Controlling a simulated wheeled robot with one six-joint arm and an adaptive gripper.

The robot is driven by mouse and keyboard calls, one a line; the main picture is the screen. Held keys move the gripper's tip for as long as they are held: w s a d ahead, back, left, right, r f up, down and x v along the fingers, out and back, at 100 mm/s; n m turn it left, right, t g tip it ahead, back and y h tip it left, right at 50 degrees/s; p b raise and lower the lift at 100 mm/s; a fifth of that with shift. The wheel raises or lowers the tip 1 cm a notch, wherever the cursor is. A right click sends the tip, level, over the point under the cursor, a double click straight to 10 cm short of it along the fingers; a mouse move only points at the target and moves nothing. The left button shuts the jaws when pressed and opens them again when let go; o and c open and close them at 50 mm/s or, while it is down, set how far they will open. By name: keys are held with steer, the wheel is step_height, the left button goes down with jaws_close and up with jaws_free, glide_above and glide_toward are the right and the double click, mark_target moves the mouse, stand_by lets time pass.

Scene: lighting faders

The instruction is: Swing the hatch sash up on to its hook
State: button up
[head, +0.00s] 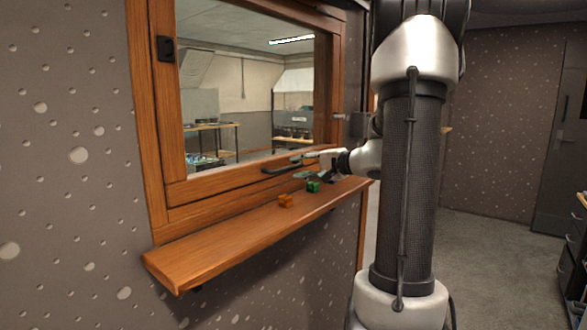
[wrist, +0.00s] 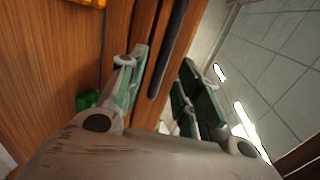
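The hatch sash (head: 235,181) is a wood-framed glass pane, sitting down in its wooden frame above the sill. A dark bar handle (head: 281,167) runs along its bottom rail; it also shows in the wrist view (wrist: 169,48). My gripper (head: 303,166) is at the right part of this handle. In the wrist view my gripper (wrist: 163,85) is open, one finger over the wood side and one over the glass side, with the handle's near end between them. I cannot tell whether a finger touches it. I cannot make out the hook in either view.
A wooden sill (head: 215,245) juts out below the sash. An orange block (head: 286,201) and a green block (head: 313,187) sit on it, the green one close to my gripper. A black fitting (head: 166,49) is on the left frame. Open floor (head: 490,245) lies right.

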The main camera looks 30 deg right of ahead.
mark_target(296, 167)
steer(key=shift+x, duration=1.85)
steer(key=shift+c, duration=0.4)
jaws_close()
